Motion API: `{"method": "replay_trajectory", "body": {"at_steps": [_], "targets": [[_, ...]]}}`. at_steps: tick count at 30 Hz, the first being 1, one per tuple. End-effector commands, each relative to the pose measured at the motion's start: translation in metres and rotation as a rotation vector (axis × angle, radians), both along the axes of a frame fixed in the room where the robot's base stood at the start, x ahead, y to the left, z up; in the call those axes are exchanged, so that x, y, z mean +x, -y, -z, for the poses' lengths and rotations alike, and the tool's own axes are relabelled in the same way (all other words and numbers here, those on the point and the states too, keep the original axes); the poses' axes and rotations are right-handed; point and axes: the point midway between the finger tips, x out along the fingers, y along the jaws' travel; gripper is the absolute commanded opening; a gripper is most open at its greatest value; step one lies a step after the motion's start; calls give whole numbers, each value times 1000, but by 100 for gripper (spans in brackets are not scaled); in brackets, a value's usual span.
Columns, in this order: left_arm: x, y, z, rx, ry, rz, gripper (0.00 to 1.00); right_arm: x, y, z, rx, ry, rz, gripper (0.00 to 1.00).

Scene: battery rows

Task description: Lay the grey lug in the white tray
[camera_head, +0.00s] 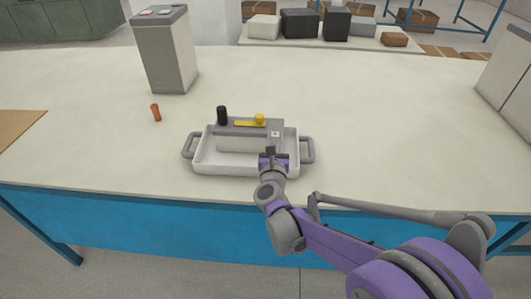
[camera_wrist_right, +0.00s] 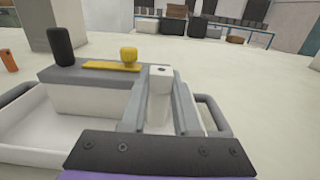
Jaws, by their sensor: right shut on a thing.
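The white tray (camera_head: 203,168) stands near the table's front edge, with a grey handle at each end; its rim also shows in the wrist view (camera_wrist_right: 40,157). A white block with a grey top (camera_head: 232,143) sits in it. My right gripper (camera_head: 271,153) is over the tray's right part, shut on a pale grey lug (camera_wrist_right: 160,90). The lug is upright between the fingers, with a small dark hole in its top. I cannot tell whether it touches the block or the tray floor. My left gripper is out of view.
A black post (camera_head: 222,115) and a yellow bar with a round knob (camera_head: 250,123) are on the block's top. An orange-brown peg (camera_head: 156,112) stands to the left. A tall grey box (camera_head: 168,55) is behind it. The table right of the tray is clear.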

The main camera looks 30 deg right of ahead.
Motion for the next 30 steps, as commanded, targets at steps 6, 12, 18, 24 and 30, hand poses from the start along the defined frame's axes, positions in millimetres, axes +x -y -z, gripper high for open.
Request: {"method": "replay_trajectory", "body": {"at_steps": [6, 12, 18, 24, 30], "targets": [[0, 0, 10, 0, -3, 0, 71, 0, 0, 28, 0, 0, 0, 0], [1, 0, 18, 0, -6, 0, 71, 1, 0, 51, 0, -1, 0, 0], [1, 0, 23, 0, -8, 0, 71, 0, 0, 66, -1, -1, 0, 0], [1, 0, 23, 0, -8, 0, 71, 0, 0, 66, 0, 0, 0, 0], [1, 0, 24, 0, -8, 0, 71, 0, 0, 68, 0, 0, 0, 47]]}}
